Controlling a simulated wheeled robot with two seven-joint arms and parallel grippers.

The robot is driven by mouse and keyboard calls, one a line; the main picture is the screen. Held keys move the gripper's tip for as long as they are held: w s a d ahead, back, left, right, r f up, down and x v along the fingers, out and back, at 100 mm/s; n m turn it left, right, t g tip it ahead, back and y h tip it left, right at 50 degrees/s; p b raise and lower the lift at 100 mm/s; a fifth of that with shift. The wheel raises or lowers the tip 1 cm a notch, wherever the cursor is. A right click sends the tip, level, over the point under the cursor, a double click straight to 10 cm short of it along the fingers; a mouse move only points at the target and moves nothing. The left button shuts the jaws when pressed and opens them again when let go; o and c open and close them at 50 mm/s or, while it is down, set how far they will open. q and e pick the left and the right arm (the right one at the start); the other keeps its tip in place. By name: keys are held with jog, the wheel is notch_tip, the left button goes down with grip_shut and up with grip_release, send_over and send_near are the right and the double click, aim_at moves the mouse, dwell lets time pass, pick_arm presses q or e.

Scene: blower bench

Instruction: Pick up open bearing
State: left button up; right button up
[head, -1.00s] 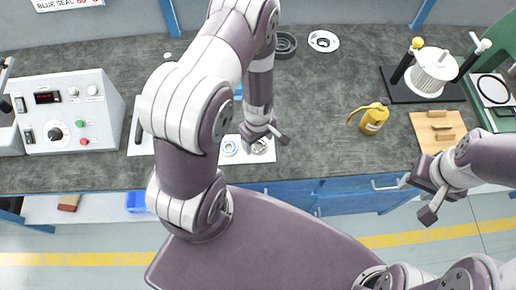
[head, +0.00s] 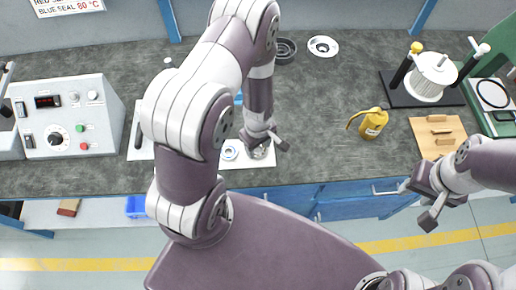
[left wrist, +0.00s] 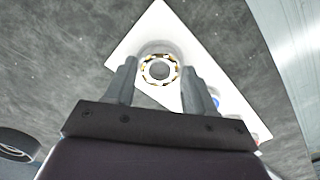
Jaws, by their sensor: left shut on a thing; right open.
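The open bearing (left wrist: 159,70), a metal ring with brass-coloured balls showing, is between the fingers of my left gripper (left wrist: 160,78) in the left wrist view. The gripper is shut on it, over a white mat (left wrist: 150,32). I cannot tell whether the bearing is clear of the mat. In the head view my left gripper (head: 264,144) largely hides the bearing (head: 260,153). A blue-ringed bearing (head: 229,152) lies beside it to the left on the mat. My right gripper (head: 432,198) is open and empty in front of the bench, at the right.
A yellow can (head: 372,124) stands right of the mat. A wooden block board (head: 438,134) and a black-based spool stand (head: 428,82) are further right. A control box (head: 68,115) stands at the left. A dark ring (head: 285,50) and white disc (head: 323,46) lie behind.

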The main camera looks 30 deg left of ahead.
notch_tip(320, 180, up, 7)
jog(key=p, duration=0.6)
jog(key=shift+p, duration=0.35)
jog(key=shift+f, duration=0.1)
